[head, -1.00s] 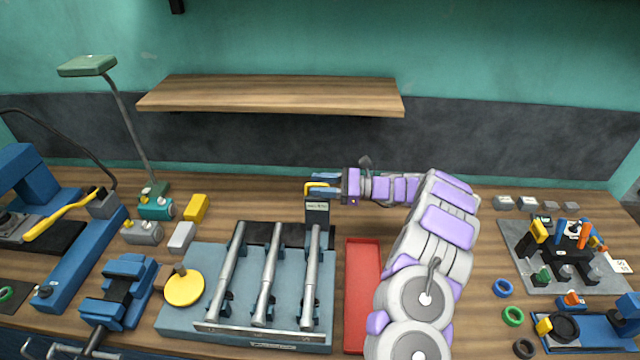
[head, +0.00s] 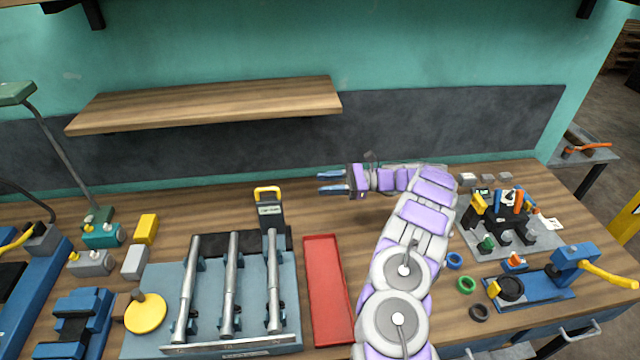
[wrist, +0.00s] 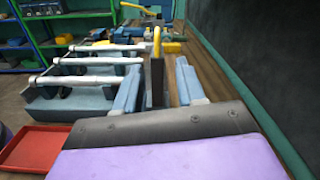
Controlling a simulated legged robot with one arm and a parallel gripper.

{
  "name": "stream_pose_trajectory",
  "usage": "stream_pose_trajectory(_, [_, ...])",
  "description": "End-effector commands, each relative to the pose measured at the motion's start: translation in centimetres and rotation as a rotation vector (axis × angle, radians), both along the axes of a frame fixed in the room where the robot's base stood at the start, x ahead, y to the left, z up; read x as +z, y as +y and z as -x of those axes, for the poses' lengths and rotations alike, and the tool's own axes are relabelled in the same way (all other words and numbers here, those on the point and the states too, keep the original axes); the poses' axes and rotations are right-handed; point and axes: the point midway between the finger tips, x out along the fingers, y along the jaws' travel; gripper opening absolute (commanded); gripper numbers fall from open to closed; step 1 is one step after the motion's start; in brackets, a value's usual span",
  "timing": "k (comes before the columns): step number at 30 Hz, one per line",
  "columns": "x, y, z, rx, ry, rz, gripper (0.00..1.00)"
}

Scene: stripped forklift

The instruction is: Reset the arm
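My gripper (head: 332,183) is at the end of my purple and white arm, above the back of the workbench and pointing left. Its two blue fingers are apart with nothing between them in the head view. In the wrist view my gripper (wrist: 160,90) also shows its fingers spread wide. A dark block with a yellow handle (head: 269,208) stands upright at the back of the blue-grey fixture (head: 150,280), left of the fingertips and clear of them. In the wrist view the yellow handle (wrist: 156,45) lies ahead, seen between the fingers.
The fixture holds several silver rods (head: 231,285). A red tray (head: 327,290) lies right of it. A wooden shelf (head: 205,105) hangs on the wall behind. A grey plate with small parts (head: 500,240) and coloured rings (head: 466,285) are at right. The bench behind the red tray is clear.

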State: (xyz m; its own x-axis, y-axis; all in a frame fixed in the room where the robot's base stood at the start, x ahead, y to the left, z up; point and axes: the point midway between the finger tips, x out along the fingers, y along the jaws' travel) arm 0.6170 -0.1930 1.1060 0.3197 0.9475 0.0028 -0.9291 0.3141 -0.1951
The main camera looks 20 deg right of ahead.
Motion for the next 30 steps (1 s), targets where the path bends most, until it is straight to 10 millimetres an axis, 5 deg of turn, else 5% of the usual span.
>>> stream_pose_trajectory(23, [0.1,-0.4,0.2,0.003,-0.001,0.001,0.39])
stream_pose_trajectory(30, [3.4,4.6,0.4,0.086,-0.032,0.060,0.39])
